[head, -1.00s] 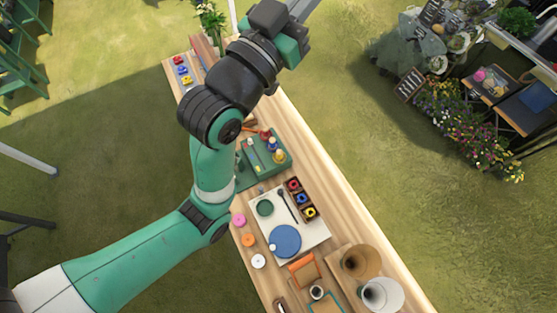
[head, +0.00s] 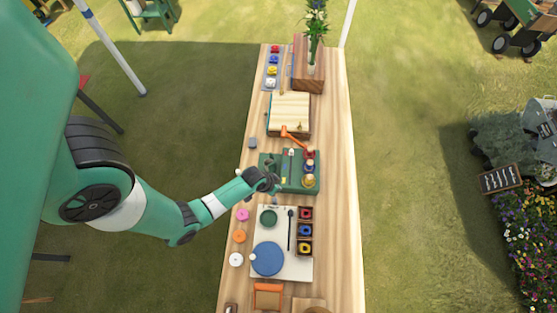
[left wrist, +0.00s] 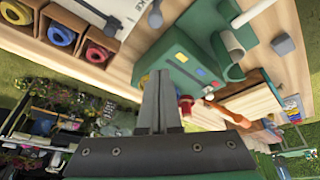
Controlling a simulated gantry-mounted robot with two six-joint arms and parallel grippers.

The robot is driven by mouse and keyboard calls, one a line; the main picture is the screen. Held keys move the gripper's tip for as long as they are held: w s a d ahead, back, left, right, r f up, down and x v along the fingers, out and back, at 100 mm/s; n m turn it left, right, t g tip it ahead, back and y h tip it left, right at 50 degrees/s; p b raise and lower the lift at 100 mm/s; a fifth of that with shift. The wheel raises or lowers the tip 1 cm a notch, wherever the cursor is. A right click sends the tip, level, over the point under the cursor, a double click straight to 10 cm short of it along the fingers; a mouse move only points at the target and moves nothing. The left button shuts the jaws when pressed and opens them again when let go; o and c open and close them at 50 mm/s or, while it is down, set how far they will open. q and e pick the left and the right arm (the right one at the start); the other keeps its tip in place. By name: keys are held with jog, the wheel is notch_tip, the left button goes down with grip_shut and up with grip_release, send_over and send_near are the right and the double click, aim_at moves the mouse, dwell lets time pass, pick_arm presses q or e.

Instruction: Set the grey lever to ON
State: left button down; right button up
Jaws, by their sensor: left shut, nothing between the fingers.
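A green box (head: 301,185) stands mid-bench. A small grey knob on a short stem (head: 274,200) juts from its near edge and appears to be the grey lever. The left wrist view shows that grey knob (left wrist: 155,19) at upper middle, beside the green box (left wrist: 178,45). No ON marking is readable. My left gripper (head: 272,184) is over the box's left part in the head view, close to the knob. In the left wrist view its fingers (left wrist: 160,75) are together and empty, apart from the knob. My right gripper is not in view.
Red, blue and yellow knobs (head: 309,167) stand on the box's right side. An orange-handled tool (head: 293,136) lies behind it. A grey cube (head: 253,143) sits at the left. A white board (head: 292,267) with a blue disc (head: 267,258) lies nearer. The bench's right strip is clear.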

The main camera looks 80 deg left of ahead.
pick_arm(q)
notch_tip(320, 180, down, 9)
jog(key=b, duration=0.5)
jog(key=shift+d+r, duration=0.15)
jog(key=shift+d, duration=0.15)
jog(key=shift+s+d, duration=0.1)
jog(key=shift+d, duration=0.05)
